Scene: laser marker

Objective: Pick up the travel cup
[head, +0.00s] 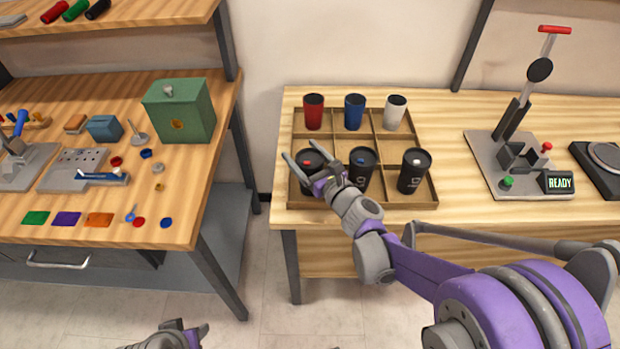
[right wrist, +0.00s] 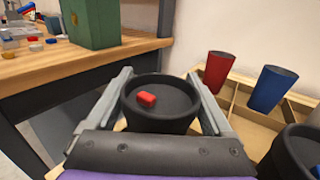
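Travel cups stand upright in a divided wooden tray (head: 432,190). The front row has a black cup with a red tab (head: 304,186), a black cup with a blue tab (head: 362,176) and a black cup with a white tab (head: 411,178). The back row has a red cup (head: 313,113), a blue cup (head: 354,113) and a white cup (head: 395,113). My right gripper (head: 299,149) is open, with its fingers either side of the red-tabbed cup (right wrist: 160,112); I cannot tell whether they touch it. My left gripper (head: 195,334) is low at the bottom edge, partly cut off.
A marking machine (head: 515,150) with a READY display stands right of the tray, beside a scale (head: 600,165). A left bench holds a green box (head: 180,112) and small parts. A floor gap separates the benches.

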